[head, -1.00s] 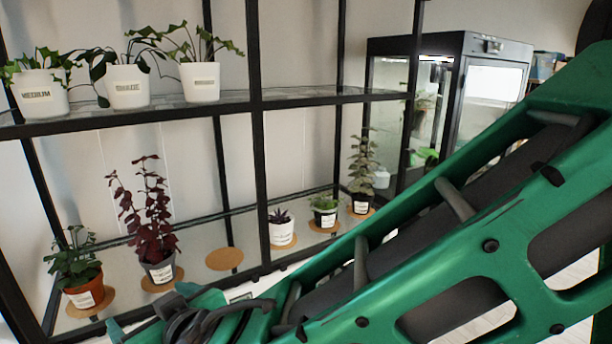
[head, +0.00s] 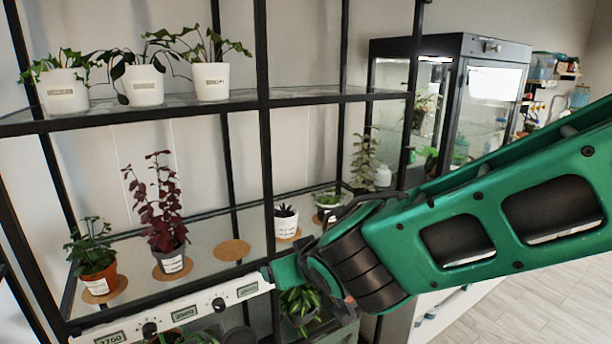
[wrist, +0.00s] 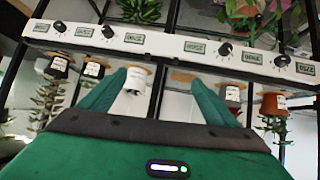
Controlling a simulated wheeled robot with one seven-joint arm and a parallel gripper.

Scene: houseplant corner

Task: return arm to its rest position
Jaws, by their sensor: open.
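My arm reaches in from the right in the head view, its green links crossing the lower right and its end low in front of the shelf rack. My gripper (wrist: 160,92) shows in the wrist view as two green fingers spread wide, with nothing held. That view is turned upside down. A small white pot (wrist: 133,82) appears beyond the left finger, apart from the gripper as far as I can tell. In the head view this white pot (head: 286,224) with a purple plant stands on the lower shelf. The fingertips are hard to make out in the head view.
An empty cork disc (head: 232,250) lies between the white pot and a dark-red plant (head: 160,205). A terracotta pot (head: 101,279) stands further left. A white control strip (head: 190,305) with knobs runs along the shelf front. Black rack posts (head: 264,130) stand close to my arm.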

